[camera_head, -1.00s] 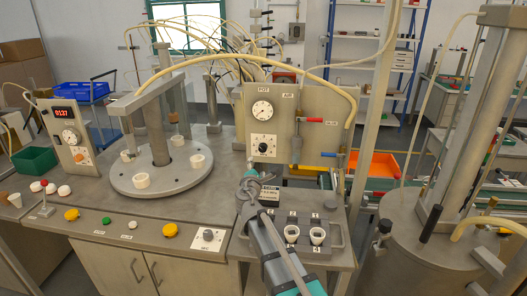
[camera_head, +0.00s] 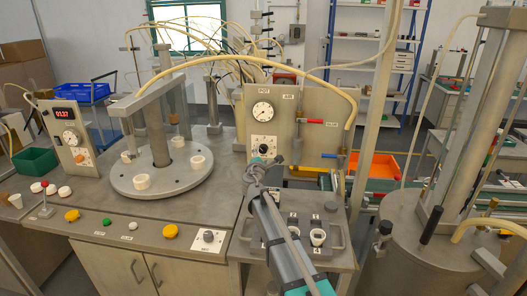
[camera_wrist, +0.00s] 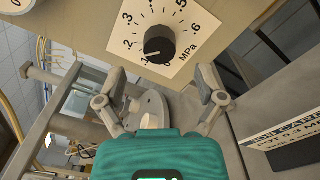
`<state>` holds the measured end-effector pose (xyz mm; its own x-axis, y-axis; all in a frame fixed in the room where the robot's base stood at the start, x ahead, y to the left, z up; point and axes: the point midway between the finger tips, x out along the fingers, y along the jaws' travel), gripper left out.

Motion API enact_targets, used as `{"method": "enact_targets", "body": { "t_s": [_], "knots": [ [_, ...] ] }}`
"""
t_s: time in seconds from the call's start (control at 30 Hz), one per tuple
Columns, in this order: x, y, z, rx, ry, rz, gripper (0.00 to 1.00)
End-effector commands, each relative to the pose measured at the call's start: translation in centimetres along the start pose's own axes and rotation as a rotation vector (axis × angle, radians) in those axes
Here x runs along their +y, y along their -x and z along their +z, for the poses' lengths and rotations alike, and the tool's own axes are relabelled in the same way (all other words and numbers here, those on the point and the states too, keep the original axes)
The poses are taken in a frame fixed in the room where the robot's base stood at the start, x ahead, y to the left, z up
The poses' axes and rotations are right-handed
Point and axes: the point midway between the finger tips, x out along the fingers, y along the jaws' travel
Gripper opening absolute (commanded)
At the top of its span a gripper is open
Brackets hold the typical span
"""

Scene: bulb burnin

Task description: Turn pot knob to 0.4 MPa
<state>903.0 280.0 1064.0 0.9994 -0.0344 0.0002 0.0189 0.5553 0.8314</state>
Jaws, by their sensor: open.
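The pot knob (camera_wrist: 158,44) is a round black knob on a white dial plate marked .1 to .6 MPa. In the wrist view its light pointer line seems to point toward the .1 end. In the head view the knob (camera_head: 263,149) sits low on the upright POT panel, below a round gauge (camera_head: 263,111). My gripper (camera_wrist: 162,80) is open and empty. Its two fingers are spread below the knob in the wrist view, apart from it. In the head view my gripper (camera_head: 264,168) is just in front of the panel, below the knob.
A red-handled valve (camera_head: 309,121) labelled AIR is right of the dial, with a blue handle (camera_head: 329,155) below. A tray with white cups (camera_head: 318,237) lies under my arm. A round turntable (camera_head: 165,180) stands left. A black-lettered card (camera_wrist: 290,133) shows at right.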

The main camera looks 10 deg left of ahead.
Motion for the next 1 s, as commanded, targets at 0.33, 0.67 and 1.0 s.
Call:
{"method": "enact_targets", "body": {
  "t_s": [0.33,0.67,1.0],
  "knots": [
    [0.0,-4.3,0.0,0.0,0.0,0.0,0.87],
    [0.0,-5.0,0.1,0.0,0.0,0.0,0.87],
    [-0.1,-5.0,0.1,0.0,0.0,0.0,0.52]
  ]
}}
